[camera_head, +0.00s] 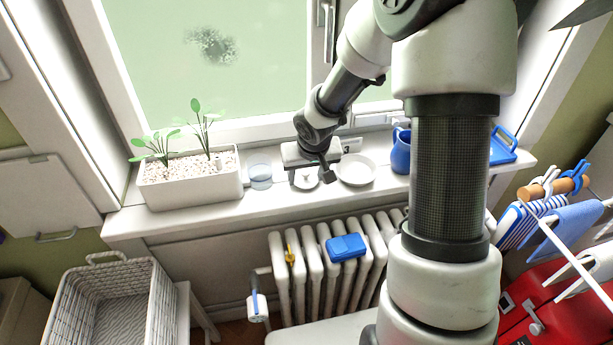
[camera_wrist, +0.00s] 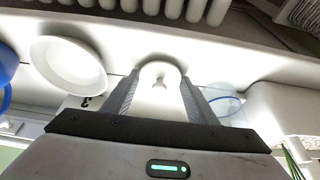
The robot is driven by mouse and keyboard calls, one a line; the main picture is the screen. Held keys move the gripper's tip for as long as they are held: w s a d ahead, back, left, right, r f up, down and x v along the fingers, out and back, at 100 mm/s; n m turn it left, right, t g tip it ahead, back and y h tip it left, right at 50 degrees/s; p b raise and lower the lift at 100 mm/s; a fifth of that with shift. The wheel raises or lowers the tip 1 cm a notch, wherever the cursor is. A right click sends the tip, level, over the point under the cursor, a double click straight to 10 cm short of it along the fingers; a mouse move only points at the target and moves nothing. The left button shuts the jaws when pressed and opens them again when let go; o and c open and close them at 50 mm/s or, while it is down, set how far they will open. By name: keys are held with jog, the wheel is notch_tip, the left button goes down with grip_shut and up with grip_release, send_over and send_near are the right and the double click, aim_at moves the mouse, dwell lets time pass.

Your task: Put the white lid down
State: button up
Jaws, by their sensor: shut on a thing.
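The white lid (camera_head: 306,183), round with a small knob, is at the window sill in the head view, between a clear glass and a white bowl. In the wrist view the lid (camera_wrist: 160,72) shows between the two grey fingers, its knob facing my gripper. My gripper (camera_head: 307,178) points down over the sill and is shut on the lid; it also shows in the wrist view (camera_wrist: 159,95). The lid is at or just above the sill surface; I cannot tell whether it touches. The fingers hide part of its sides.
The white bowl (camera_head: 357,171) stands close right of the lid, the clear glass (camera_head: 260,177) close left. A white planter (camera_head: 190,189) with seedlings is farther left. A blue jug (camera_head: 400,152) is to the right. The sill's front edge (camera_head: 270,207) is near; a radiator (camera_head: 310,262) is below.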

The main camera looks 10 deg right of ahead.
jog(key=shift+f, duration=0.15)
jog(key=o, duration=1.2)
jog(key=p+v, duration=0.4)
jog(key=v, duration=0.8)
jog(key=shift+r, duration=0.25)
